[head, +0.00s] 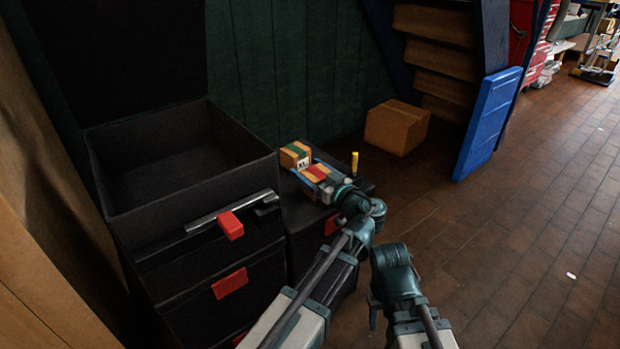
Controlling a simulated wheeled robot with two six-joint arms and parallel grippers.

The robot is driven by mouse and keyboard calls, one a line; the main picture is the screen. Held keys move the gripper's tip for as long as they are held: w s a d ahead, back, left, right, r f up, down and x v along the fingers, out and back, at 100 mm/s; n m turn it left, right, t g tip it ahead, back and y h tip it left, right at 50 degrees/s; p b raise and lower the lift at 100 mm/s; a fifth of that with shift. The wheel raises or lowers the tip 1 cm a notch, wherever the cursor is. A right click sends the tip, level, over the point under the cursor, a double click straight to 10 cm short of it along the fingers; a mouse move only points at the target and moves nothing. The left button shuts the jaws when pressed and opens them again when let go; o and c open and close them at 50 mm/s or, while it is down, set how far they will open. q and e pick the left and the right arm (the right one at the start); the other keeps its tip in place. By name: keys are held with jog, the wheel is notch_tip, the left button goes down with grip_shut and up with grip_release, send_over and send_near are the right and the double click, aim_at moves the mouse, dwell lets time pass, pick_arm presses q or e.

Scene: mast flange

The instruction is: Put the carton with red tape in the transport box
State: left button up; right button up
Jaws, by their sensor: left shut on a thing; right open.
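The carton with red tape (317,173) is a small orange-brown block over a low black case right of centre. My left gripper (316,178) is shut on it, with blue fingers along its sides. I cannot tell whether the carton still touches the case top. A second carton with green tape (292,156) and a white label marked XL sits just behind and left of it. The transport box (195,207) is the large open black box at left, its lid raised and its visible interior empty. My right arm shows at lower centre, but its gripper fingers do not show.
The low black case (303,226) stands right of the box, with a yellow upright object (354,162) at its back. A plain cardboard box (396,127) and a blue panel (488,122) stand behind. The tiled floor at right is mostly clear.

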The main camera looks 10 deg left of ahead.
pick_arm(q)
jog(key=shift+r, duration=0.1)
jog(key=shift+f, duration=0.2)
jog(key=o, duration=1.4)
jog(key=shift+r, duration=0.2)
jog(key=shift+s, duration=0.1)
